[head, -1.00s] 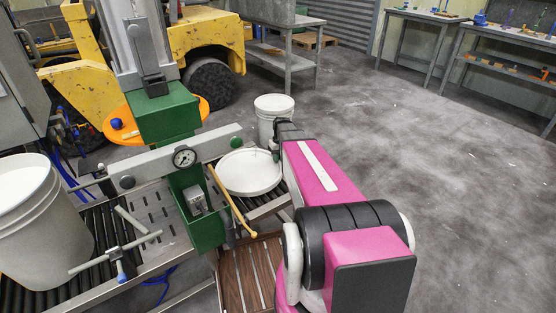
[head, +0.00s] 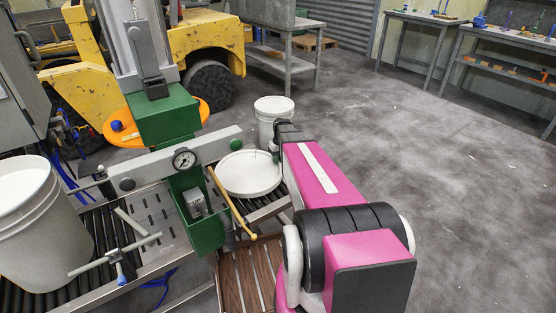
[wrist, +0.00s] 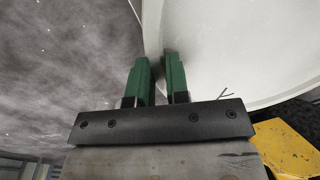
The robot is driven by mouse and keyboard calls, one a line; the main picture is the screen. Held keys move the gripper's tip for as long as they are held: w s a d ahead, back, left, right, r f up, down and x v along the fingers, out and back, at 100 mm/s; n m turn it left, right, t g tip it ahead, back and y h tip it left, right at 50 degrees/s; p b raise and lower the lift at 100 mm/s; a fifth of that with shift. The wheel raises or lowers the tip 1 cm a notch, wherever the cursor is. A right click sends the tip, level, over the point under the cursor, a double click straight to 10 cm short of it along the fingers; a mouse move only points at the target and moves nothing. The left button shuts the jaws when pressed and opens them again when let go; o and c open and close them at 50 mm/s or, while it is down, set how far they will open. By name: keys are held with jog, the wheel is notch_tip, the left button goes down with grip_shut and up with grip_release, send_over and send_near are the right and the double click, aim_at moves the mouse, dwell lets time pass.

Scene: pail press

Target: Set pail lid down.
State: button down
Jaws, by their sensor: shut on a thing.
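The pail lid (head: 248,174) is a wide white disc with a raised rim. It is roughly level, near the right end of the roller conveyor, right of the green press (head: 165,118). My gripper (wrist: 157,75) has green fingers shut on the lid's rim; the lid (wrist: 245,45) fills the upper right of the wrist view. In the head view my arm hides most of the gripper. I cannot tell whether the lid touches the rollers under it.
A large white pail (head: 35,235) stands on the rollers at left. Another white pail (head: 272,122) stands behind the lid. A tan-tipped lever (head: 233,205) slants close to the lid's left edge. A yellow vehicle (head: 205,45) is behind; open floor (head: 440,170) lies at right.

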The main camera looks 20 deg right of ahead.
jog(key=shift+f, duration=1.05)
jog(key=c, duration=0.7)
grip_release()
jog(key=shift+r, duration=0.1)
jog(key=shift+r, duration=3.95)
jog(key=s+a, duration=0.3)
jog(key=s, duration=0.4)
jog(key=s+a+m+h, duration=0.1)
jog(key=s+a, duration=0.3)
jog(key=s, duration=0.2)
jog(key=s+a, duration=0.4)
jog(key=s, duration=0.3)
jog(key=shift+s+f+m, duration=0.15)
jog(key=shift+s+m, duration=0.15)
jog(key=shift+s, duration=0.05)
